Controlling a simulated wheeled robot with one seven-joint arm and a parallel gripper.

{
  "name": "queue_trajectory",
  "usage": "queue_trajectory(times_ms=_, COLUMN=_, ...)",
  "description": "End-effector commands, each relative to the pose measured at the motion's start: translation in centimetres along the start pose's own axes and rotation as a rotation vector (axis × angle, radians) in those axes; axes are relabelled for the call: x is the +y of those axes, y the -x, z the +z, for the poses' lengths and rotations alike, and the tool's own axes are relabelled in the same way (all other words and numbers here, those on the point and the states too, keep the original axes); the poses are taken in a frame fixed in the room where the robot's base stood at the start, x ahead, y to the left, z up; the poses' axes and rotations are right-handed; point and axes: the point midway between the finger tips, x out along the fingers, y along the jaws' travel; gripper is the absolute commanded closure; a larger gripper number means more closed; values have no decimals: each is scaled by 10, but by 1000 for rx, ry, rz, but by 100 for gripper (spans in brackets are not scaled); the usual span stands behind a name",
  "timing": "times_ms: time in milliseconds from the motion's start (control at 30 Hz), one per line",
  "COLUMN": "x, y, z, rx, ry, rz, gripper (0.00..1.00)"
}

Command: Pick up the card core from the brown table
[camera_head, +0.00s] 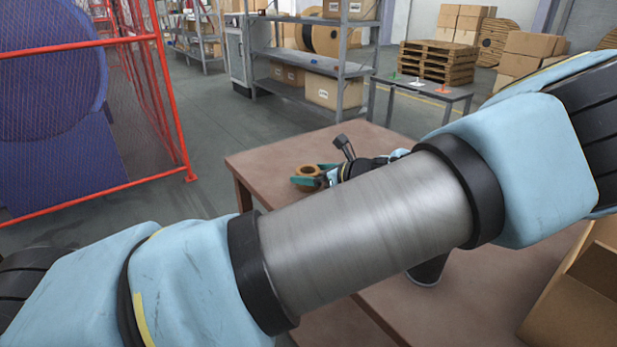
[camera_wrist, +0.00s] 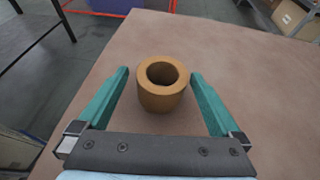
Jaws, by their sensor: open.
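The card core (camera_wrist: 162,99) is a short brown cardboard tube standing upright on the brown table (camera_wrist: 240,75). In the wrist view it stands between the two green fingers of my gripper (camera_wrist: 161,80), with a gap on each side. My gripper is open. In the head view the card core (camera_head: 308,170) shows small near the far left part of the table (camera_head: 262,160), beside the green fingers of my gripper (camera_head: 318,176). My own arm hides much of the table in the head view.
A red mesh fence (camera_head: 150,110) stands to the left of the table. Grey shelves (camera_head: 300,60) with boxes and a small grey table (camera_head: 425,88) are behind. An open cardboard box (camera_head: 580,300) is at the lower right. The tabletop around the core is clear.

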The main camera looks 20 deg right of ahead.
Motion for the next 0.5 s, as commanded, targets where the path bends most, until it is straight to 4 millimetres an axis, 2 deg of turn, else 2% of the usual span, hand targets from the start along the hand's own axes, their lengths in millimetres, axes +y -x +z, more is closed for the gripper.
queue_trajectory(times_ms=300, x=-2, y=-41, z=5, rx=-1, ry=-1, rz=2, gripper=0)
queue_trajectory(times_ms=500, x=-3, y=-52, z=3, rx=1, ry=0, rz=-1, gripper=0)
